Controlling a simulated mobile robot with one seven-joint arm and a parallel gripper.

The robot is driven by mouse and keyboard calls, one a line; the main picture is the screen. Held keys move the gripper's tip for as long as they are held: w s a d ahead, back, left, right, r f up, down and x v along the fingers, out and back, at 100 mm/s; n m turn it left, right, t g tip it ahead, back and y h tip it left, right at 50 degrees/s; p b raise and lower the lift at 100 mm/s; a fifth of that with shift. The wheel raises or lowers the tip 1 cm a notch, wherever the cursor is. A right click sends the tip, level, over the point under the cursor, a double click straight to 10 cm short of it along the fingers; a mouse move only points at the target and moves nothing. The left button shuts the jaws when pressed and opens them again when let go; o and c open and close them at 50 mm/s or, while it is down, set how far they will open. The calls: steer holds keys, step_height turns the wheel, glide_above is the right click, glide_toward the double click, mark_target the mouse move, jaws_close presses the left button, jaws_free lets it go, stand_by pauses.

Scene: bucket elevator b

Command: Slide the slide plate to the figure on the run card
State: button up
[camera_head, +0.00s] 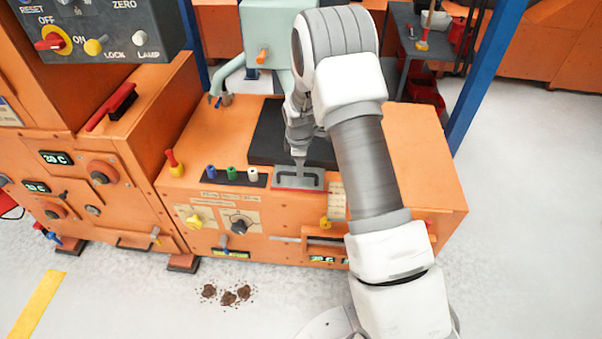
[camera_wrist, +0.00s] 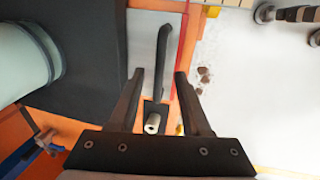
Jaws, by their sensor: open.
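The slide plate (camera_head: 285,184) looks like a grey metal plate with a dark bar handle, at the front edge of the orange machine's top. In the wrist view the grey plate (camera_wrist: 143,45) has the black handle (camera_wrist: 163,60) lying along it, with a red edge beyond. My gripper (camera_head: 298,158) is over the plate; in the wrist view its open fingers (camera_wrist: 159,74) stand on either side of the handle. I cannot tell whether they touch it. A cream card (camera_head: 337,203), perhaps the run card, is on the machine's front right; its writing is too small to read.
A black mat (camera_head: 268,135) lies behind the plate. Blue, green and white pegs (camera_head: 231,173) and a red-yellow lever (camera_head: 173,162) stand to the left. Knobs, including a black one (camera_head: 240,223), line the front. Brown spills (camera_head: 228,297) lie on the floor.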

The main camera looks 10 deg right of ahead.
steer(key=shift+w+d+f, duration=0.1)
steer(key=shift+w+f, duration=0.1)
steer(key=shift+f, duration=0.65)
steer(key=shift+w+f, duration=0.15)
steer(key=shift+f, duration=0.65)
jaws_close()
